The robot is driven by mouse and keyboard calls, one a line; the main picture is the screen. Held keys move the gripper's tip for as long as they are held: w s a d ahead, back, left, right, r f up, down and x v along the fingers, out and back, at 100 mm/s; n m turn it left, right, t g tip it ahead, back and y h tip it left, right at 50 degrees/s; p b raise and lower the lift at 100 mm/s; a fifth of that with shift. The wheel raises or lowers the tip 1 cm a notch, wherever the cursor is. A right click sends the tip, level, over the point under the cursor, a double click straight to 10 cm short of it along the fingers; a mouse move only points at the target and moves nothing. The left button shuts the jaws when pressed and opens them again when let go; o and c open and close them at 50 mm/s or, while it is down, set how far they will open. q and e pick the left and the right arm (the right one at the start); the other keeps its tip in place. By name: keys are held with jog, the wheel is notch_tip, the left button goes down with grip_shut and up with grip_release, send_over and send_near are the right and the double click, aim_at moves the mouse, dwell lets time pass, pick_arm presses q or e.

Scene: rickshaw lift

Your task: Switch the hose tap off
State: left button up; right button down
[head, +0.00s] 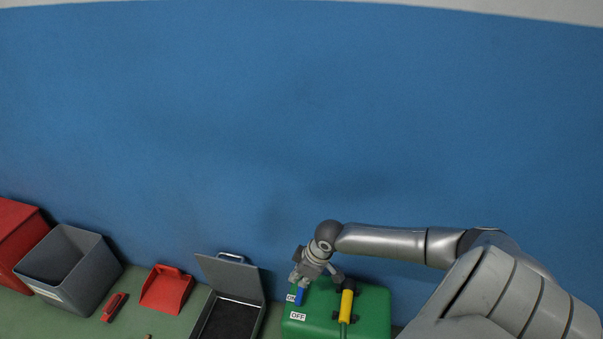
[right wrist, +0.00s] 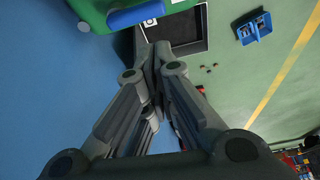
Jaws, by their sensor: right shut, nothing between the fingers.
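The hose tap is a green box (head: 370,315) at the bottom of the head view, by the blue wall. It has a blue lever (head: 298,297), a white ON label (head: 291,298) and a white OFF label (head: 298,316). The lever lies beside the ON label. A yellow hose fitting (head: 346,306) with a black part is to its right. My right gripper (head: 296,281) is shut and empty just above the lever; I cannot tell if it touches. In the right wrist view, its fingertips (right wrist: 156,46) are close together, with the blue lever (right wrist: 140,13) just beyond. My left gripper is not in view.
An open grey case (head: 232,290) stands left of the green box. Farther left are a red dustpan (head: 167,290), a red tool (head: 114,307), a grey bin (head: 70,268) and a red box (head: 18,238). The blue wall rises close behind.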

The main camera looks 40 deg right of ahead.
jog(key=shift+v, duration=0.8)
